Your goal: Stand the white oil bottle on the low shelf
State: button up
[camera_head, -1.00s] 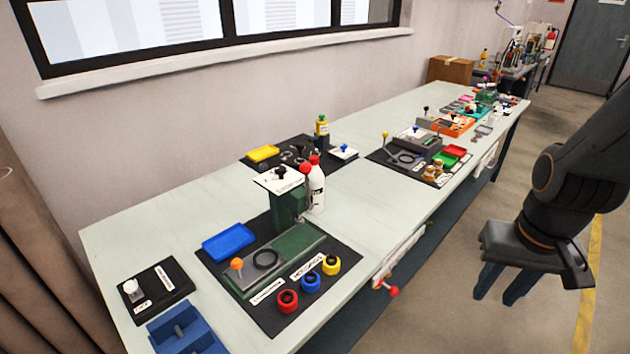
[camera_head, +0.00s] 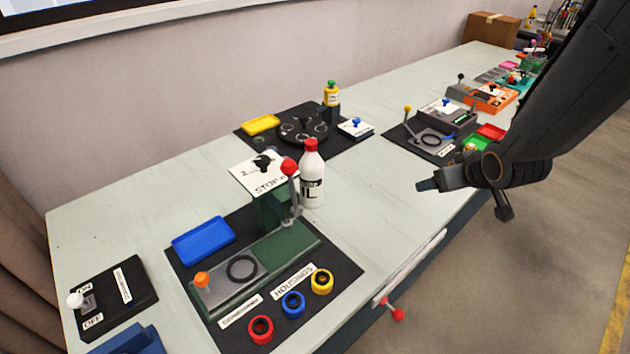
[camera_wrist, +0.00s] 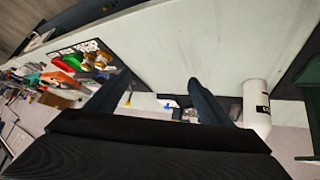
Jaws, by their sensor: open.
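The white oil bottle (camera_head: 313,185) with a red cap stands upright on the table, just right of the green press with the STOP sign. In the wrist view the bottle (camera_wrist: 257,108) appears sideways, to the right of the fingers and not between them. My gripper (camera_head: 428,185) is open and empty, to the right of the bottle and apart from it, near the table's front edge. In the wrist view both gripper fingers (camera_wrist: 158,84) are spread. I cannot clearly make out the low shelf.
The green press (camera_head: 275,250) has a red-knobbed lever close to the bottle's left side. A black rotary station with a yellow bottle (camera_head: 331,94) stands behind. A red-knobbed handle (camera_head: 397,314) juts from the table's front. The tabletop (camera_head: 375,190) right of the bottle is clear.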

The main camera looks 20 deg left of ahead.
aim_at(321, 174)
jog(key=w+a+f+n+y+b, duration=0.1)
jog(key=a+f+n+y, duration=0.1)
jog(key=a, duration=0.4)
jog(key=w+a+f+n+y, duration=0.2)
jog(key=a+y, duration=0.1)
jog(key=a, duration=0.3)
jog(key=s+a+n+g+y+b, duration=0.1)
jog(key=s+a+y, duration=0.1)
jog(key=a, duration=0.3)
jog(key=s+a+n+y+b, duration=0.1)
jog(key=s+a+y, duration=0.1)
jog(key=a, duration=0.3)
jog(key=s+a+n+g+y+b, duration=0.1)
jog(key=s+a+n+y, duration=0.1)
jog(key=a+y, duration=0.2)
jog(key=shift+s+a+f+g+b, duration=0.15)
jog(key=shift+s+a+f, duration=0.05)
jog(key=shift+a, duration=0.3)
jog(key=shift+s+a+f+g+b, duration=0.15)
jog(key=shift+a+f, duration=0.05)
jog(key=shift+a, duration=0.3)
jog(key=shift+a+r+y, duration=0.25)
jog(key=shift+a+y, duration=0.35)
jog(key=shift+a, duration=0.05)
jog(key=shift+a+r, duration=0.1)
jog(key=shift+a, duration=0.3)
jog(key=p+x, duration=0.2)
jog(key=x, duration=0.4)
jog(key=shift+w+a, duration=0.1)
jog(key=shift+a, duration=0.2)
